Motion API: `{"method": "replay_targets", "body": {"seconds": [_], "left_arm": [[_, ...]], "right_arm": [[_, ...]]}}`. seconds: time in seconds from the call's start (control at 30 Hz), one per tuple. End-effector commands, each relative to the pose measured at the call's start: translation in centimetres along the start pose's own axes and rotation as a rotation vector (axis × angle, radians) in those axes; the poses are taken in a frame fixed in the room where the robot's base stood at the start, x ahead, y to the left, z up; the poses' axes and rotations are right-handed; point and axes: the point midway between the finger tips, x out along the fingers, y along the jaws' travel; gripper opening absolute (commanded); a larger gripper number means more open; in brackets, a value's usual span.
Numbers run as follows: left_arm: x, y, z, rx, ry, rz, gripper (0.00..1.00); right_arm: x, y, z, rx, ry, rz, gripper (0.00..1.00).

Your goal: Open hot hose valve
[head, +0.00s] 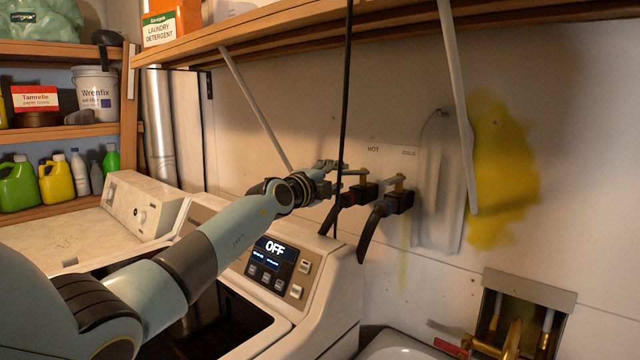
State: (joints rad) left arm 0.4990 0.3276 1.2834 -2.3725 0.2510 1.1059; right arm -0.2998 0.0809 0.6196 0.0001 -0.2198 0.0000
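The hot hose valve (361,194) is a dark fitting with a brass stem on the wall, under the label HOT. Its flat lever (355,172) points left, toward my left gripper. My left gripper (337,177) is at the lever's left end, with its fingers around or right beside it. I cannot tell whether they touch it or how far they are closed. A black hose hangs from the valve. The cold valve (399,200) is just to the right, with its own lever (398,180) and hose. My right gripper is not in view.
A black cord (346,90) hangs in front of the gripper and hot valve. The washer (330,270) with its OFF display stands below my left arm. A wooden shelf (330,25) with slanted braces is above. A sink (400,345) is at the bottom.

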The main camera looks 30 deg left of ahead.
Motion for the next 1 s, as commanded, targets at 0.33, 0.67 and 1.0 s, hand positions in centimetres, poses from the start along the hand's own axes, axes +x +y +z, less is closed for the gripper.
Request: {"method": "replay_targets", "body": {"seconds": [0.33, 0.67, 1.0], "left_arm": [[-6.0, 0.1, 0.0, 0.002, 0.0, 0.002, 0.33], [-6.9, 0.0, -0.1, -0.003, 0.0, 0.001, 0.33], [-6.9, -0.7, -0.3, 0.005, 0.02, -0.036, 0.19]], "right_arm": [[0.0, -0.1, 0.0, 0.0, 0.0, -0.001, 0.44], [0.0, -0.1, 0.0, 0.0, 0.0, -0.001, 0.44], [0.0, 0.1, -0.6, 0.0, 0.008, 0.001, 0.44]]}}
